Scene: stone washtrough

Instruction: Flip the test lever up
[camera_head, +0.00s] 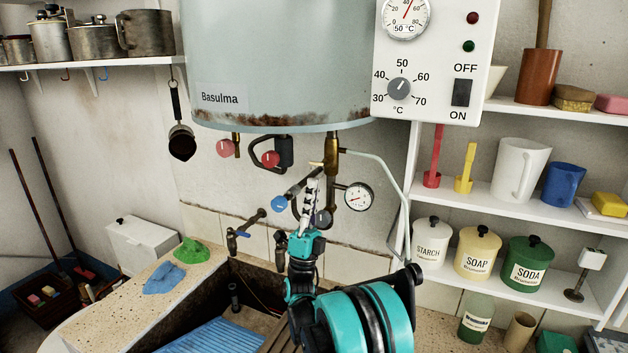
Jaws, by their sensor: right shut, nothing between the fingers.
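Under the grey-blue boiler (280,70), a brass valve (332,150) hangs on a vertical pipe at the right. A small pale-yellow lever (316,164) sticks out from it to the left; it looks roughly level, though its exact tilt is too small to tell. My right gripper (313,182) is shut and empty, pointing up, with its fingertips just below the lever in the picture. Whether they touch it I cannot tell. The gripper hides part of the pipework behind it. My left gripper is not in view.
A pressure gauge (358,196) sits right of the gripper, and a blue knob (279,204) left of it. Red knobs (270,158) hang under the boiler. A control panel (436,60) is at upper right. The stone trough (130,295) lies below, with shelves (480,190) at right.

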